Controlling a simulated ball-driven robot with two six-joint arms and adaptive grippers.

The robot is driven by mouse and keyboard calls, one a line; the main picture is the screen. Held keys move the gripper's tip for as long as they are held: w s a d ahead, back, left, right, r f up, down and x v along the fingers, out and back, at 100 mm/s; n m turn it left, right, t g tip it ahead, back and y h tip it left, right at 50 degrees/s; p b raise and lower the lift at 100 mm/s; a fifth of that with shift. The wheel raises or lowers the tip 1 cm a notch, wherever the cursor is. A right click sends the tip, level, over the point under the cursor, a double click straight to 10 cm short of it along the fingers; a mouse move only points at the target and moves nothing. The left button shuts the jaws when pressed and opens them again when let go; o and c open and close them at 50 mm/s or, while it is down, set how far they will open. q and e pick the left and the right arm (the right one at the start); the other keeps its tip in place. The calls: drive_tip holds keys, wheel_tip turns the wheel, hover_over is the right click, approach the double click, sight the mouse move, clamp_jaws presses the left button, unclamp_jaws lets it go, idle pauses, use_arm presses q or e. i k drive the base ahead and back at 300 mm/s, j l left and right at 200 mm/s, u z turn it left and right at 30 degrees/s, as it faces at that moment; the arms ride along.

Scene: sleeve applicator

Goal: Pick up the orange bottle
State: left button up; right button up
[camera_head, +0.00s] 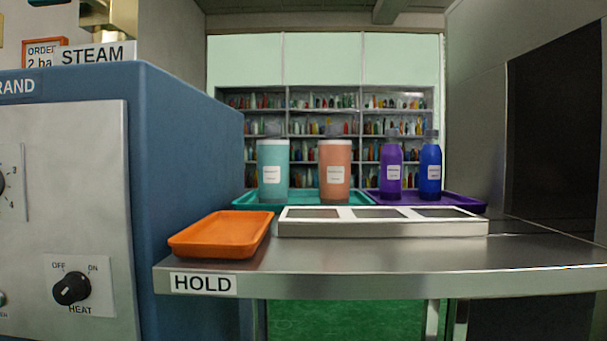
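The orange bottle (335,174) is a wide salmon-orange cylinder with a white band at the top and a white label. It stands upright at the back of the steel counter, on or just behind the trays there. A similar teal bottle (273,172) stands to its left. A slimmer purple bottle (391,171) and a blue bottle (430,171) stand to its right. The lower edge of the orange bottle is partly hidden behind a white-topped rack. Neither of my grippers is in view.
The low rack (383,228) with three dark openings lies in front of the bottles. An empty orange tray (221,231) is at the counter's left. Teal (240,202) and purple (473,203) trays lie behind. A blue steam machine (187,150) blocks the left; the steel counter's (400,265) front is clear.

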sight(335, 161)
drive_tip(key=l+u, duration=0.25)
drive_tip(key=l, duration=0.45)
drive_tip(key=l+u, duration=0.3)
drive_tip(key=l, duration=0.35)
drive_tip(key=k+l+u, duration=0.25)
drive_tip(key=l, duration=0.45)
drive_tip(key=i+l+u, duration=0.2)
drive_tip(key=i+l, duration=0.2)
